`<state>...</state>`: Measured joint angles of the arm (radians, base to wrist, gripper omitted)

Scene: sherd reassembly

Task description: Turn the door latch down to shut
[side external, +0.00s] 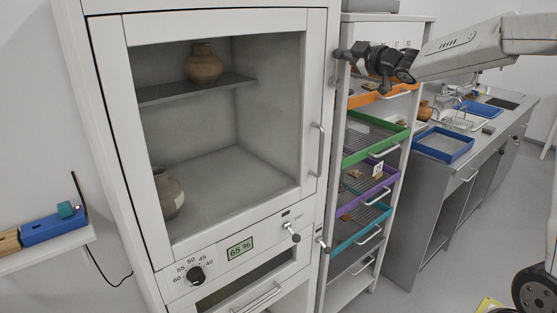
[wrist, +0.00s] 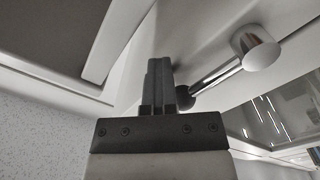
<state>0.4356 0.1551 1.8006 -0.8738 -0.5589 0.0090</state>
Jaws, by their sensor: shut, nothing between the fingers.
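The door latch is a lever with a white round hub (wrist: 262,50), a chrome rod and a dark ball end, seen close up in the wrist view. My gripper (wrist: 160,75) has its fingers together and empty. The fingertips lie just left of the ball end in that view; I cannot tell whether they touch it. In the side view my gripper (side external: 342,53) is at the upper right edge of the white cabinet, and it hides most of the latch there. The glass-fronted cabinet door (side external: 107,82) looks closed against its frame.
A vertical door handle (side external: 316,150) stands out below my gripper. Smaller levers (side external: 291,233) sit lower on the cabinet front. A rack with coloured trays (side external: 376,152) stands close on the right. Clay pots (side external: 203,64) stand inside the cabinet.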

